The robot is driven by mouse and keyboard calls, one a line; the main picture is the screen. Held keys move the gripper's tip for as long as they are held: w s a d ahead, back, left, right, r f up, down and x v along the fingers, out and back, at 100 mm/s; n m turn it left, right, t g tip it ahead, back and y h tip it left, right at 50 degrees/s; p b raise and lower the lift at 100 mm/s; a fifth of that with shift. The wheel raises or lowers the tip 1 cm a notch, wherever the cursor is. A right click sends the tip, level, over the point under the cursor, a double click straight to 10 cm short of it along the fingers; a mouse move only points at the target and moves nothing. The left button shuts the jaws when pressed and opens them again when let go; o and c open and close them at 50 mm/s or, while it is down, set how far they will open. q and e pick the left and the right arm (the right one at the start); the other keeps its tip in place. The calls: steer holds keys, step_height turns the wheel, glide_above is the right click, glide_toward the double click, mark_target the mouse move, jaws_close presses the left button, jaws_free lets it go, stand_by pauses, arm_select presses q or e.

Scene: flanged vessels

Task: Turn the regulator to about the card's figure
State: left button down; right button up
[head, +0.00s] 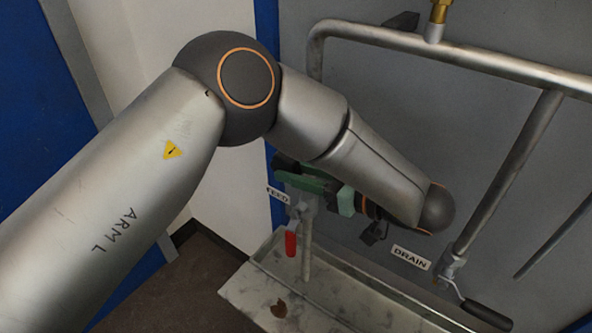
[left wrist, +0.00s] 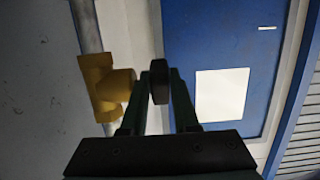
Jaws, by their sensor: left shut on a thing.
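My left gripper (head: 292,174) is by the pipework above the FEED label, partly hidden by my left arm. In the left wrist view its two green fingers (left wrist: 158,100) are closed on a dark round knob (left wrist: 158,82), seen edge-on. A yellow brass body (left wrist: 106,86), which looks like the regulator's, sits just left of the knob on a grey pipe. In the head view I cannot make out the regulator or any dial reading. A white sheet (left wrist: 221,95) is on the blue door; no figure is legible on it. My right gripper is not in view.
Below are the FEED label (head: 278,194), a red valve handle (head: 290,244) and a metal tray (head: 375,306). To the right are the DRAIN label (head: 411,257) and a black handle (head: 488,315). A steel pipe (head: 450,52) with a brass fitting (head: 438,12) crosses the upper right.

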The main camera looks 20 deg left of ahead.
arm_select(q)
steer(key=shift+f+y, duration=0.1)
steer(key=shift+y, duration=0.3)
steer(key=c, duration=0.9)
jaws_free()
steer(key=shift+c, duration=0.2)
steer(key=shift+d, duration=0.1)
